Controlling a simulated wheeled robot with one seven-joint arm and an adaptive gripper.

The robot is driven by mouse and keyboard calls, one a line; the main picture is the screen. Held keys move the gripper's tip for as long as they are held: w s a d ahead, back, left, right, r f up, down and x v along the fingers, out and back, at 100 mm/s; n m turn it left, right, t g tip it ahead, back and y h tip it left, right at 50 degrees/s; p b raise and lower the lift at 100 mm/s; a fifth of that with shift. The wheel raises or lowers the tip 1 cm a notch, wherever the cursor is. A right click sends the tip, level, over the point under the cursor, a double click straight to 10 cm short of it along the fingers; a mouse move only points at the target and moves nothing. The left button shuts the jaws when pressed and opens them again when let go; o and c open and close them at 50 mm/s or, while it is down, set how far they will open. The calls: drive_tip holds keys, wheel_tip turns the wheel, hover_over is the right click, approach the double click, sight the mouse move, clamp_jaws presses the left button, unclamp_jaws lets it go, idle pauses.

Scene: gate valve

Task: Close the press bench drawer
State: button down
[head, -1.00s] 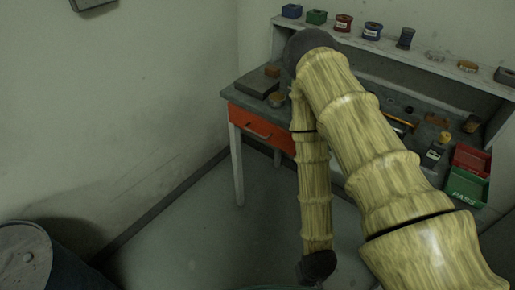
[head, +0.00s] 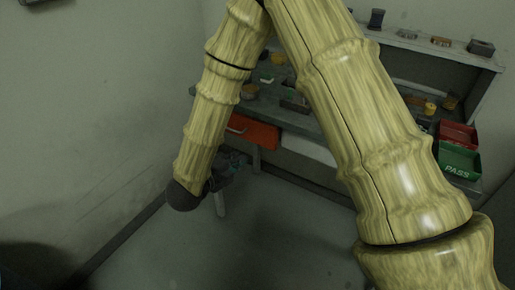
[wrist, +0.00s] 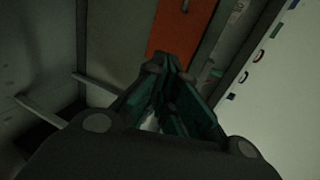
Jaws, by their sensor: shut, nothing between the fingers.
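The press bench (head: 325,125) stands against the back wall in the head view, partly hidden by my arm. The drawer's orange-red front (head: 258,134) shows under the left part of the bench top, with a small handle near its left end. My arm hides its left edge, and I cannot tell how far the drawer stands out. My gripper (head: 238,161) is just below and left of the drawer front, apparently apart from it. In the wrist view my gripper (wrist: 170,65) is shut and empty, with the orange drawer front (wrist: 184,28) beyond its fingertips.
A green bin marked PASS (head: 459,162) and a red bin (head: 458,134) sit at the bench's right. Small containers line the upper shelf (head: 420,44). A pale panel (head: 307,149) is right of the drawer. The floor (head: 270,235) in front looks clear.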

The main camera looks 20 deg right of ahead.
drive_tip(key=p, duration=0.2)
approach(265, 135)
drive_tip(key=w+d+f, duration=0.1)
drive_tip(key=d, duration=0.1)
drive_tip(key=w+d+f, duration=0.1)
drive_tip(key=w+f, duration=0.1)
drive_tip(key=shift+d+f, duration=0.3)
drive_tip(key=shift+d, duration=0.1)
drive_tip(key=shift+w+d+f, duration=0.1)
drive_tip(key=shift+w+d, duration=0.4)
drive_tip(key=shift+d, duration=0.05)
drive_tip(key=w+d, duration=0.1)
drive_tip(key=d, duration=0.1)
drive_tip(key=w+d, duration=0.1)
drive_tip(key=w, duration=0.1)
drive_tip(key=shift+d+b, duration=0.35)
drive_tip(key=shift+s+a, duration=0.1)
